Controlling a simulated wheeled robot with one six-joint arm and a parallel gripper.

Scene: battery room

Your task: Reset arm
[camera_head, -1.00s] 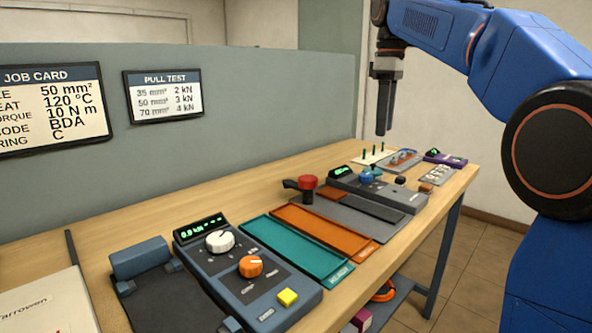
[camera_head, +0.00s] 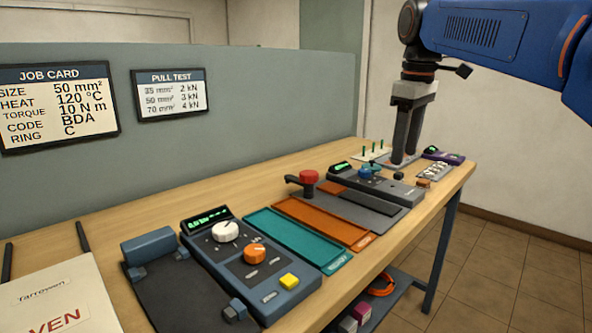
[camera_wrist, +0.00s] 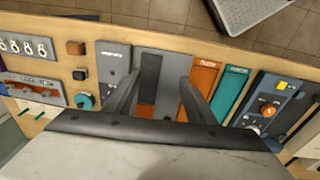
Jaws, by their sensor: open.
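My blue arm reaches in from the upper right of the head view. My gripper (camera_head: 405,157) points down over the far part of the bench, its two dark fingers apart and nothing between them. In the wrist view my gripper (camera_wrist: 157,100) also shows open, above a grey device with a dark strip (camera_wrist: 150,78). The fingers look clear of the bench top.
The wooden bench (camera_head: 130,213) carries a tester with knobs (camera_head: 250,262), a teal tray (camera_head: 297,240), an orange tray (camera_head: 322,222) and a red-knobbed lever (camera_head: 308,178). A grey partition (camera_head: 270,100) stands behind. A lower shelf holds an orange ring (camera_head: 381,286). Tiled floor lies free at right.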

